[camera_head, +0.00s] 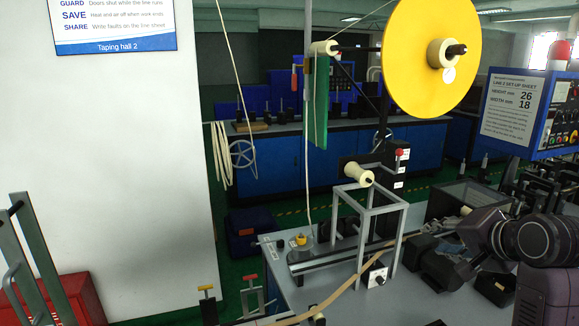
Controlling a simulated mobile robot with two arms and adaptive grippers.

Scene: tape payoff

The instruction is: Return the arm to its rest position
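My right arm comes in from the right edge, with a round dark joint above the table. My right gripper (438,262) is dark and low over the right part of the grey table (325,292). Its fingers blend into dark parts around them, so I cannot tell whether it is open or shut. I see nothing clearly held in it. My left arm and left gripper are not in view.
A yellow disc (425,62) stands above a grey frame (382,208) with a cream roller (357,174). A tan strip (345,285) crosses the table left of my gripper. A control panel (530,112) stands at right. A red cabinet (82,298) is at lower left.

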